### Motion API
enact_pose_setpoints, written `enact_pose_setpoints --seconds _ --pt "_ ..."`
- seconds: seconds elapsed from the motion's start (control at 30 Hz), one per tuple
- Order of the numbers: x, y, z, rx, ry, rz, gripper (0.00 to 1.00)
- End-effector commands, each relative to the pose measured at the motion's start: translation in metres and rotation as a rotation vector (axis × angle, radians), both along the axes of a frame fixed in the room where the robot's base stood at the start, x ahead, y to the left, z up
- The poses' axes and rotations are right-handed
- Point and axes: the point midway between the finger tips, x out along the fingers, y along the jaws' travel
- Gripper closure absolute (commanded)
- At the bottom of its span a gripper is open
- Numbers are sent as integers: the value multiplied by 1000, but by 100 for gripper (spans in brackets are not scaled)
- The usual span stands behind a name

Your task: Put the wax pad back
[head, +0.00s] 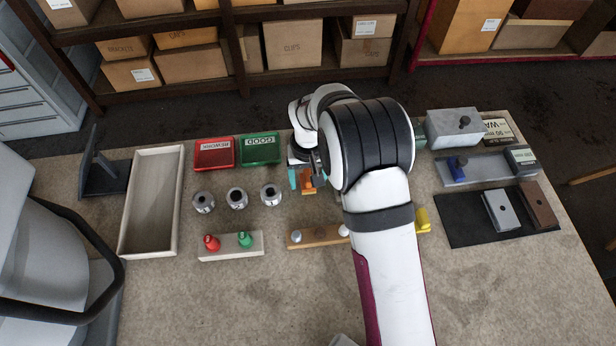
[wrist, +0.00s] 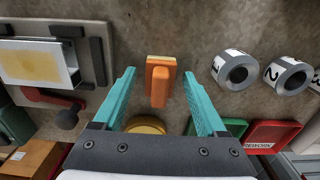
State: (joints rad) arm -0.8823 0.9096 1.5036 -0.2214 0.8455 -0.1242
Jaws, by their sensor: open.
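The wax pad appears to be the orange block with a raised grip and a pale base (wrist: 160,82). It rests on the bench top, and part of it shows in the head view (head: 308,184). My gripper (wrist: 159,74) is open, with its teal fingers on either side of the pad and clear gaps to both. I cannot tell how far the fingertips are above the bench. In the head view my gripper (head: 304,178) is partly hidden by my arm. A round yellow thing (wrist: 147,125) shows between the finger bases, partly covered by my gripper.
Several numbered grey rolls (head: 237,198) stand left of my gripper. Red (head: 214,154) and green (head: 259,149) trays lie behind them. A fixture holding a profile with a yellowish patch (wrist: 35,65) is at the wrist view's left. An empty long tray (head: 178,200) stands further left.

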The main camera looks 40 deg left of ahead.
Motion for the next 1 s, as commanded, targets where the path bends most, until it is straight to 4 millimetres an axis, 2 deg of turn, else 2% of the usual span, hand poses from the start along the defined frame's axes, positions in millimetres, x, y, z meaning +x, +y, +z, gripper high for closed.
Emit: enact_pose_setpoints --seconds 0.07,0.17,0.4,0.5,0.6,0.77,0.83,0.87,0.97,1.0 --pt "0 0 3 1 -1 0 26" --pt "1 1 20 4 -2 0 26" --pt "1 1 88 4 -4 0 26" --pt "0 0 108 3 -3 0 26" --pt "0 0 119 1 -1 0 26" --pt "0 -2 125 1 1 -4 26" --pt "5 -19 136 5 4 -53 26" --pt "9 -34 146 9 6 -97 26" --pt "10 -121 190 27 27 -341 26" --pt "0 -162 206 37 38 -463 26"
